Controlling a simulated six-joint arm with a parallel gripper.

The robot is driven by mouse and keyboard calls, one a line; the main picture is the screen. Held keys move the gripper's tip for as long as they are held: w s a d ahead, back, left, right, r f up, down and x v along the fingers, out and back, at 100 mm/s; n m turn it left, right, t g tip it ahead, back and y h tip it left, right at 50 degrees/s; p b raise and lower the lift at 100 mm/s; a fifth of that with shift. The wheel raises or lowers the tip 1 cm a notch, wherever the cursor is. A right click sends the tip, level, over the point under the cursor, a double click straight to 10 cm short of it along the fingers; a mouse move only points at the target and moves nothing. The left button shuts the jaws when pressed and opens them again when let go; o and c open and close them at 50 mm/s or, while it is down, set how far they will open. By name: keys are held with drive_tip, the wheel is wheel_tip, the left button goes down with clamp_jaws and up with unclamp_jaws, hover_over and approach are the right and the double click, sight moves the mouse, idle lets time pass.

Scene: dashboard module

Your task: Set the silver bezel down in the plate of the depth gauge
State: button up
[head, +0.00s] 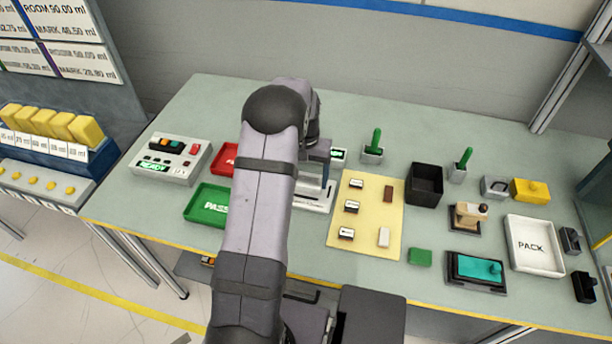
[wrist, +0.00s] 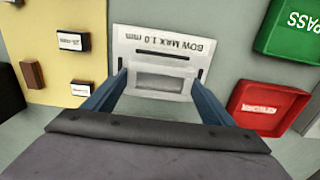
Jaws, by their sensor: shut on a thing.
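The silver bezel (wrist: 160,69), a flat rectangular frame with an open window, is between the fingers of my gripper (wrist: 160,77) in the wrist view. My gripper is shut on it by its two short sides. The depth gauge (wrist: 205,45), a pale plate marked "BOW MAX 1.0 mm" with a dark slot, lies directly beyond and below. I cannot tell whether the bezel touches the plate. In the head view the gauge (head: 311,205) is partly hidden by my arm, and the bezel cannot be made out.
A red tray (wrist: 265,108) and a green PASS tray (wrist: 290,35) lie close on one side. A yellow mat (head: 365,214) with several small blocks lies on the other. Farther right are a black bin (head: 424,185) and a white PACK tray (head: 535,245).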

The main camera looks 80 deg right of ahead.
drive_tip(key=shift+f+b, duration=0.4)
drive_tip(key=shift+f, duration=0.3)
drive_tip(key=o, duration=1.1)
drive_tip(key=shift+r, duration=0.1)
drive_tip(key=shift+d+r+b, duration=0.25)
drive_tip(key=shift+r+b, duration=0.05)
drive_tip(key=shift+r, duration=0.25)
wheel_tip(320, 180, up, 6)
drive_tip(key=b, duration=0.2)
drive_tip(key=shift+a, duration=0.2)
